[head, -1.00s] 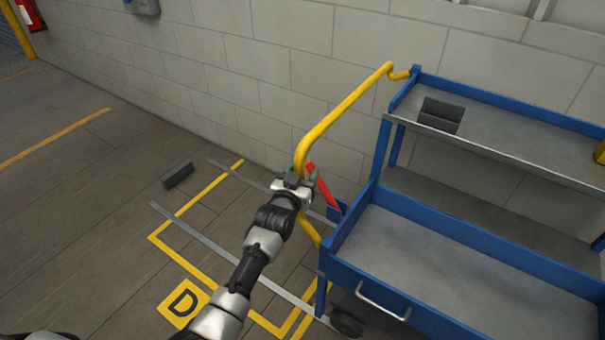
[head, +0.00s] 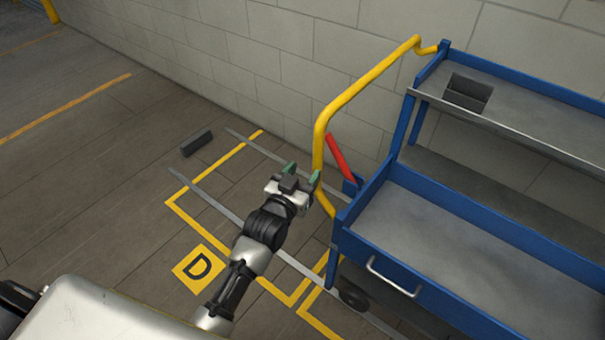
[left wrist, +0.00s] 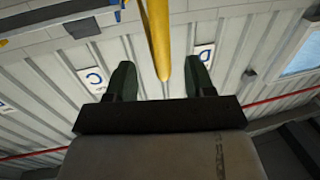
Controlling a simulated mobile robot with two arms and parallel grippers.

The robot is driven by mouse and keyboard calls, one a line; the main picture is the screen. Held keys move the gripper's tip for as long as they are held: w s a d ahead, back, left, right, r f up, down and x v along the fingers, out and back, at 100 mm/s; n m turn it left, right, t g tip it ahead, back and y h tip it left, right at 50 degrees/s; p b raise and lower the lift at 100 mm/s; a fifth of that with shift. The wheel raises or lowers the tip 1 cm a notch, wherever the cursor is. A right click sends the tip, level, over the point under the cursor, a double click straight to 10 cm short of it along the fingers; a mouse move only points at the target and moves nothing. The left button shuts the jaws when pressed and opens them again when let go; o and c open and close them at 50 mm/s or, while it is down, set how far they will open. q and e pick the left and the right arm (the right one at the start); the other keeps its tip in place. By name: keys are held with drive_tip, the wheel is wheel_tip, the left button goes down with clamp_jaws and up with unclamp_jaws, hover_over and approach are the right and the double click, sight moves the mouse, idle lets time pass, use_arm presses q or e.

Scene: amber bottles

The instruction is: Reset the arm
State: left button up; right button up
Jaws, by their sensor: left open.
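My left gripper (head: 303,174) is open, with green fingertips, just left of the cart's yellow handle (head: 319,140). In the left wrist view the two green fingers (left wrist: 160,82) stand apart with nothing between their tips, and the yellow handle (left wrist: 157,40) shows beyond them. I cannot tell from the pictures whether the handle touches the gripper. A red lever (head: 341,158) leans beside the handle. My right gripper is not in view.
The blue cart (head: 402,258) has a lower tray and an upper shelf with a dark bin (head: 468,93). A dark block (head: 196,142) lies on the floor near grey rails and yellow lines. A yellow square marked D (head: 199,269) is on the floor. Open floor lies left.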

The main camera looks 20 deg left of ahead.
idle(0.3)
use_arm(q)
drive_tip(key=s+a+f+g, duration=0.1)
drive_tip(key=s+f+g, duration=0.2)
drive_tip(key=s+f, duration=0.55)
drive_tip(key=s+f+g+y, duration=0.1)
drive_tip(key=s+f+g, duration=0.2)
drive_tip(key=f, duration=1.1)
drive_tip(key=s+a+f+g, duration=0.1)
drive_tip(key=s+f+g, duration=0.3)
drive_tip(key=f, duration=0.7)
drive_tip(key=s+a+f+g, duration=0.2)
drive_tip(key=s+f, duration=0.2)
drive_tip(key=s, duration=0.6)
drive_tip(key=s+a+f+g+y, duration=0.1)
drive_tip(key=s+f, duration=0.4)
drive_tip(key=s, duration=0.6)
drive_tip(key=s+a+f+g, duration=0.2)
drive_tip(key=s+f, duration=0.3)
drive_tip(key=s, duration=0.5)
drive_tip(key=shift+s+a+f+m+g+y, duration=0.2)
drive_tip(key=shift+a+f+m+g+y, duration=0.15)
drive_tip(key=shift+g, duration=0.55)
drive_tip(key=shift+d+r, duration=0.1)
drive_tip(key=shift+c, duration=0.3)
